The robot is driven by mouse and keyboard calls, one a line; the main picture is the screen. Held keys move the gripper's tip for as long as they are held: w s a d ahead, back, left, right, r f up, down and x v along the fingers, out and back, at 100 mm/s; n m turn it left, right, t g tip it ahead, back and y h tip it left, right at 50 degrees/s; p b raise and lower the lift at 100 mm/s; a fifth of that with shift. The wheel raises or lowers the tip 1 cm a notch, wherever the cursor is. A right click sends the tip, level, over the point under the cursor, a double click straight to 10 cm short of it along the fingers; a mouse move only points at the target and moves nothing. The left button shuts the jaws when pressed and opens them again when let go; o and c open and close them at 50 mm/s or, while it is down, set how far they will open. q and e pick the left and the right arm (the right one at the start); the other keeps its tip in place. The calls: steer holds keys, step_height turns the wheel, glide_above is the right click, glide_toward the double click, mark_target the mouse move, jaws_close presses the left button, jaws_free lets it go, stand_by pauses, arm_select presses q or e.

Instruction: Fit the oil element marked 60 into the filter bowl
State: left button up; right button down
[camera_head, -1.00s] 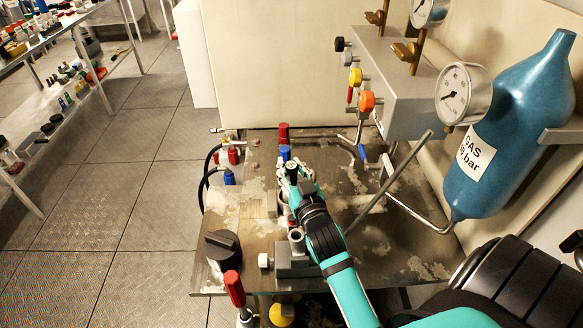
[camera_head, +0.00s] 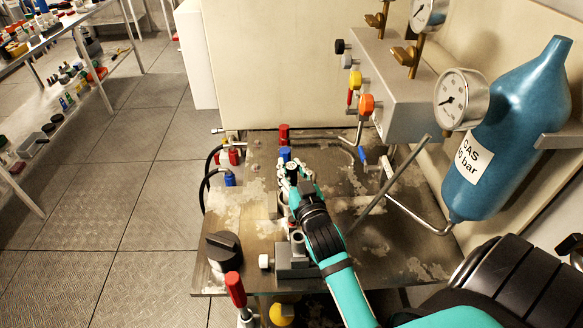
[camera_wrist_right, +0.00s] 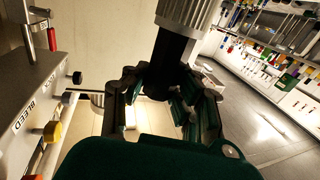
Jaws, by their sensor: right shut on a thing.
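My right gripper (camera_head: 291,182) is over the metal bench plate, its arm coming in from the lower right. In the right wrist view its fingers (camera_wrist_right: 160,95) are closed around the dark end of a part whose grey ribbed body (camera_wrist_right: 190,14) runs up out of the picture. This looks like the oil element; no 60 mark is legible. In the head view the hand hides most of it. A pale round form below the fingers (camera_head: 282,199) may be the filter bowl, but I cannot tell whether the element touches it. My left gripper is not in view.
The bench plate (camera_head: 375,240) carries a black knob (camera_head: 223,247), a red handle (camera_head: 235,289), a grey block (camera_head: 292,262) and red and blue fittings. A slanting metal rod (camera_head: 385,190) and blue gas bottle (camera_head: 508,130) stand right. A valve panel (camera_head: 400,95) is behind.

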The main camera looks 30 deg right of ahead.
steer(key=shift+p, duration=0.55)
stand_by(0.9)
steer(key=shift+f, duration=0.2)
steer(key=shift+s+a+f+b, duration=0.1)
steer(key=shift+s+f+b, duration=0.05)
steer(key=shift+f+b, duration=0.3)
steer(key=shift+s+f+b, duration=0.15)
steer(key=shift+f+b, duration=0.15)
steer(key=shift+f, duration=0.25)
steer(key=shift+s+f, duration=0.1)
steer(key=shift+f, duration=0.1)
steer(key=shift+a+r, duration=0.1)
steer(key=shift+a, duration=0.05)
steer(key=shift+r, duration=0.15)
steer(key=shift+w+r+p, duration=0.2)
steer(key=shift+r+p, duration=0.1)
steer(key=shift+p, duration=0.3)
steer(key=shift+r, duration=0.1)
